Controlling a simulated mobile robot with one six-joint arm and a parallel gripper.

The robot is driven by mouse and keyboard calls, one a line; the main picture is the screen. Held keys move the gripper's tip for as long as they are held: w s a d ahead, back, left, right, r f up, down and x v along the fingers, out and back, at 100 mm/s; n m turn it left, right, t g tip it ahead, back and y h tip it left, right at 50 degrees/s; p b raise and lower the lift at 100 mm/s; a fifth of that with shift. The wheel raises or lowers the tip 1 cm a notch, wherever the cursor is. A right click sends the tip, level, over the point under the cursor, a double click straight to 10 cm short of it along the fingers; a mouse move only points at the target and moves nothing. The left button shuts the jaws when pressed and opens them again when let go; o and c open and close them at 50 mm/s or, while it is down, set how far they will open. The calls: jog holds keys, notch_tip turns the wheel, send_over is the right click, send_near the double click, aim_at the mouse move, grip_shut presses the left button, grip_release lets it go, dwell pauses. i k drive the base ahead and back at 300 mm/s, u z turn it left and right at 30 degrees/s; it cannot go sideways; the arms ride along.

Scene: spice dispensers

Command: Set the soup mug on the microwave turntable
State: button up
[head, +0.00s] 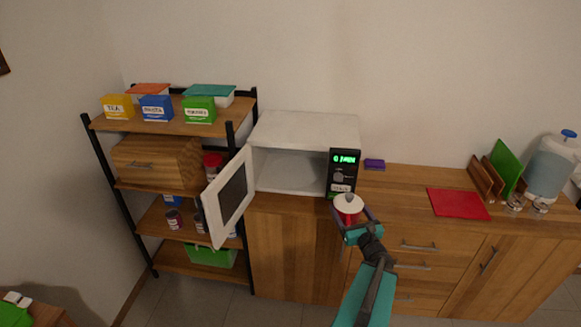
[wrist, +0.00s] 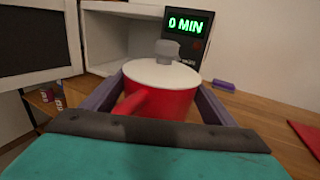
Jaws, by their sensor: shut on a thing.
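The soup mug (wrist: 160,101) is red with a white lid and a grey knob. A red handle points toward the wrist camera. My gripper (head: 350,214) is shut on the mug, one finger on each side, and holds it upright in front of the microwave's right side. The mug's white lid also shows in the head view (head: 348,202). The microwave (head: 305,130) is white, with its door (head: 228,200) swung open to the left. The display (wrist: 187,23) reads 0 MIN.
A shelf rack (head: 157,184) with boxes and cans stands left of the open door. On the counter (head: 405,190) right of the microwave are a purple sponge-like block (head: 374,164), a red board (head: 457,203), a board rack and a water dispenser (head: 550,165).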

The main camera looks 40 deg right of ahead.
aim_at(292, 176)
jog(key=u, duration=0.05)
jog(key=i, duration=0.95)
